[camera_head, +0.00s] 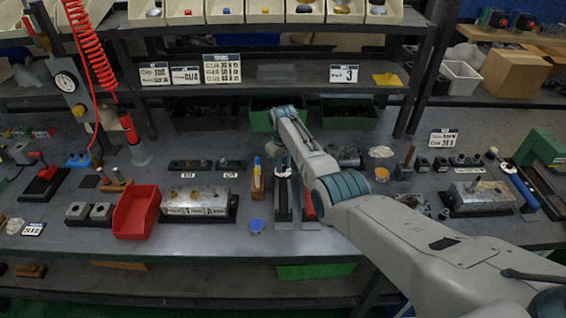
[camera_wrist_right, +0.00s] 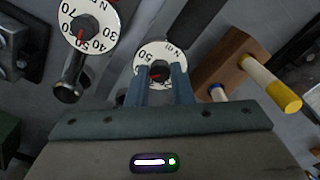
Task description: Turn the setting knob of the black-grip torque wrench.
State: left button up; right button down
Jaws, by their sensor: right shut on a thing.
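The black-grip torque wrench (camera_head: 284,205) lies on the bench at the centre of the head view, its dark handle toward me. A red-grip wrench (camera_head: 308,207) lies just right of it. My right gripper (camera_head: 283,168) is at the far end of the black-grip wrench. In the right wrist view, the gripper's two fingers (camera_wrist_right: 161,76) are shut on the setting knob (camera_wrist_right: 157,71) in front of a white numbered dial (camera_wrist_right: 152,52). The fingers hide part of the knob and dial. The other wrench's dial (camera_wrist_right: 88,24) is at upper left. My left gripper is out of view.
A metal valve block (camera_head: 198,203) and a red bin (camera_head: 136,211) sit further left. My right arm covers the bench right of centre.

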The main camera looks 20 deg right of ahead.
jog(key=n, duration=0.4)
jog(key=shift+r+p, duration=0.1)
jog(key=shift+p, duration=0.25)
jog(key=shift+w+n, duration=0.1)
jog(key=shift+n, duration=1.8)
jog(key=c, duration=1.3)
grip_release()
